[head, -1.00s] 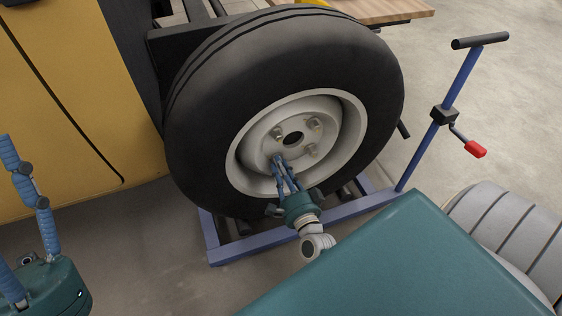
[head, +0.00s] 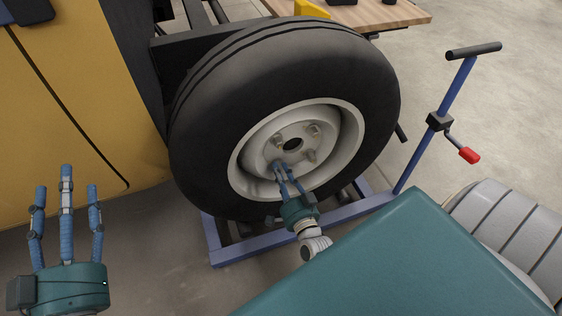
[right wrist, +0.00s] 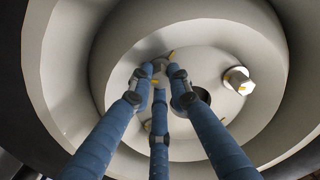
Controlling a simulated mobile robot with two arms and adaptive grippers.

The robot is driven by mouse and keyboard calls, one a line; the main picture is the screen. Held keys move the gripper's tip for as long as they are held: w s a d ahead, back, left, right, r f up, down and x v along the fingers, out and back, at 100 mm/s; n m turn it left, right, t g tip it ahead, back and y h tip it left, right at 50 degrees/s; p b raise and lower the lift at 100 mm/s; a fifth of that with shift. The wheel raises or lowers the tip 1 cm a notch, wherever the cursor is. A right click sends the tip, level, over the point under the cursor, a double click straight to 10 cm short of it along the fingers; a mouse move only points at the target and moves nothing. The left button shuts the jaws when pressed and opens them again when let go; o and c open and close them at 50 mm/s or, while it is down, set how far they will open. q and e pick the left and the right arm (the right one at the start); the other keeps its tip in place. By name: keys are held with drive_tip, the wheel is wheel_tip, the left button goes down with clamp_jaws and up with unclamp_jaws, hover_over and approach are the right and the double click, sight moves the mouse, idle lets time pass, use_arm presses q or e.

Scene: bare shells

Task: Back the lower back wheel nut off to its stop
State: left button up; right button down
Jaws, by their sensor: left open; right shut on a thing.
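The black-tyred wheel (head: 200,125) with its pale rim stands upright in the middle of the head view. Bare nuts show on its hub, at the upper right (head: 315,129), lower right (head: 309,155) and upper left. My right gripper (head: 280,167) is shut on the lower left nut, which its fingertips mostly hide. In the right wrist view, the three blue fingers (right wrist: 157,72) close together around that nut, and another nut (right wrist: 237,80) shows bare to the right. My left gripper (head: 66,190) is open and empty at the lower left, fingers pointing up, away from the wheel.
The wheel is over a blue trolley frame (head: 235,252) with an upright handle post (head: 455,85) and a red-ended crank (head: 468,155). A yellow body panel (head: 60,120) is at left. A wooden bench (head: 390,15) stands behind. Floor is open at right.

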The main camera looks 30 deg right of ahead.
drive_tip(key=shift+w+a+f, duration=0.1)
drive_tip(key=shift+a+f, duration=0.05)
drive_tip(key=shift+a, duration=0.3)
drive_tip(key=c, duration=1.6)
unclamp_jaws()
drive_tip(key=shift+a, duration=0.1)
drive_tip(key=shift+d, duration=0.2)
drive_tip(key=v, duration=1.2)
